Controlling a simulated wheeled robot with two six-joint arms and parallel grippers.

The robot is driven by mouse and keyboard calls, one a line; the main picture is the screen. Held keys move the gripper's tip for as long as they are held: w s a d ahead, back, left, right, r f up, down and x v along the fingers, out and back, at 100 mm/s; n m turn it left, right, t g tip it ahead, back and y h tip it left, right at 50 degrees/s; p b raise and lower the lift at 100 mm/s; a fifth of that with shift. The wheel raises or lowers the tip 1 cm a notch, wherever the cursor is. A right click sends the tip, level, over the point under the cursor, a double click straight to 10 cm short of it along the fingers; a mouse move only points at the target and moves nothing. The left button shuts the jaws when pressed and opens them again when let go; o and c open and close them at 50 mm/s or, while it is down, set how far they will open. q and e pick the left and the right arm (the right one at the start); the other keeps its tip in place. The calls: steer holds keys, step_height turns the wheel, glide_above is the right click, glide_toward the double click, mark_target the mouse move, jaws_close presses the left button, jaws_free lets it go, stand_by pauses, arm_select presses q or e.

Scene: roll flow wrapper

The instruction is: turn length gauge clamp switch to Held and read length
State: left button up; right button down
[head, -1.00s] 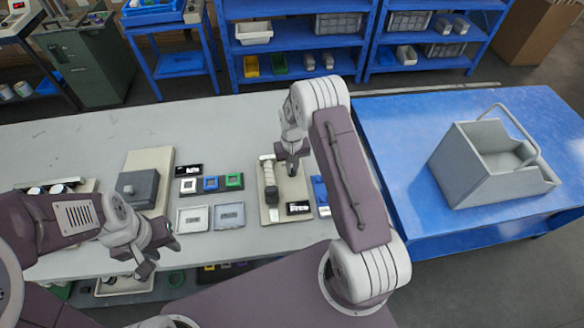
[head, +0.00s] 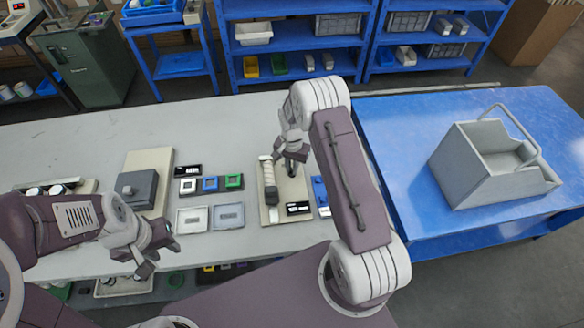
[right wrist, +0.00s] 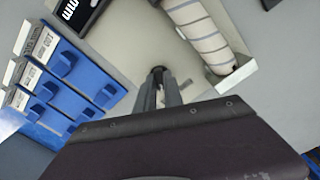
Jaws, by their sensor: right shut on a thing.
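The length gauge is a beige board (head: 264,215) with a white-and-grey striped roll (head: 268,180) and a black display marked in white (head: 298,208). In the right wrist view the roll (right wrist: 198,25) is at upper right and the display (right wrist: 72,10) at upper left, its reading cut off. My right gripper (head: 291,166) is low over the board, right of the roll. In the right wrist view its fingers (right wrist: 160,88) are shut on a small dark knob (right wrist: 158,71), seemingly the clamp switch, mostly hidden. My left gripper (head: 162,248) is open and empty at the table's front edge.
Blue holders with labels (right wrist: 70,65) stand close beside the gauge board. Two shallow trays (head: 229,216), coloured blocks (head: 210,184) and a grey box (head: 137,188) lie to the left. A blue table (head: 420,150) with a grey bin (head: 490,165) stands right. The back of the grey table is clear.

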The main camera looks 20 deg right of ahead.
stand_by(0.4)
steer(key=c, duration=1.5)
jaws_free()
steer(key=shift+o, duration=0.2)
step_height(320, 180, up, 9)
steer(key=b, duration=0.1)
steer(key=shift+r, duration=0.1)
